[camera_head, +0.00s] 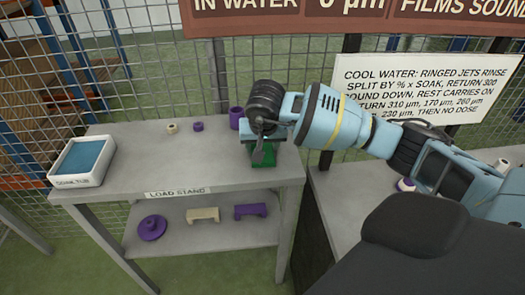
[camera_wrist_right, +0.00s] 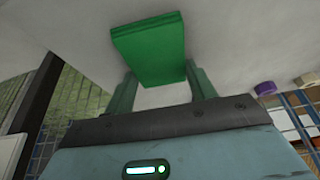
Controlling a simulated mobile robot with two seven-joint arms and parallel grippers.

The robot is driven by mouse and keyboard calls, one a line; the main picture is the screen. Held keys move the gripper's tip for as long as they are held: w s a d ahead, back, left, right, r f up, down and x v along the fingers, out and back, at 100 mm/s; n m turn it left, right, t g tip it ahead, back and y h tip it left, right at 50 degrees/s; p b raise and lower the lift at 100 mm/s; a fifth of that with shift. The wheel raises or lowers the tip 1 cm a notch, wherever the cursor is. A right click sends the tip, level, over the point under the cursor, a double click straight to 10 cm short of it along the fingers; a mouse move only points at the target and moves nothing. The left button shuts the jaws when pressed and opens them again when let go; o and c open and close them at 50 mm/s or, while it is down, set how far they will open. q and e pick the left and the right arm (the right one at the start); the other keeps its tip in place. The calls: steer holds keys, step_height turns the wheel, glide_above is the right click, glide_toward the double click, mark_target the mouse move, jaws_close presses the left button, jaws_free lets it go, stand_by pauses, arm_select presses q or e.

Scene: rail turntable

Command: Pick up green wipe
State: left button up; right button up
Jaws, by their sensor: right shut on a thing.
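The green wipe (camera_wrist_right: 150,48) is a flat green block between the two fingers of my right gripper (camera_wrist_right: 160,85) in the wrist view. In the head view the wipe (camera_head: 264,156) shows below my right gripper (camera_head: 258,145), over the right end of the load stand's top (camera_head: 200,165). My right gripper is shut on the wipe. I cannot tell whether the wipe still touches the surface. My left gripper is not in view.
A white tub with blue inside (camera_head: 58,172) stands at the stand's left end. A cream ring (camera_head: 172,128), a small purple ring (camera_head: 198,127) and a purple cup (camera_head: 236,118) stand at the back. Purple and cream parts lie on the lower shelf (camera_head: 190,238). Wire fence (camera_head: 165,70) rises behind.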

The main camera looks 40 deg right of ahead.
step_height(320, 180, up, 4)
steer(key=shift+s, duration=0.15)
steer(key=s+a+r, duration=0.1)
steer(key=s+a, duration=0.1)
steer(key=s, duration=1.3)
steer(key=shift+s+b, duration=0.3)
steer(key=shift+b, duration=0.15)
steer(key=shift+a+r, duration=0.1)
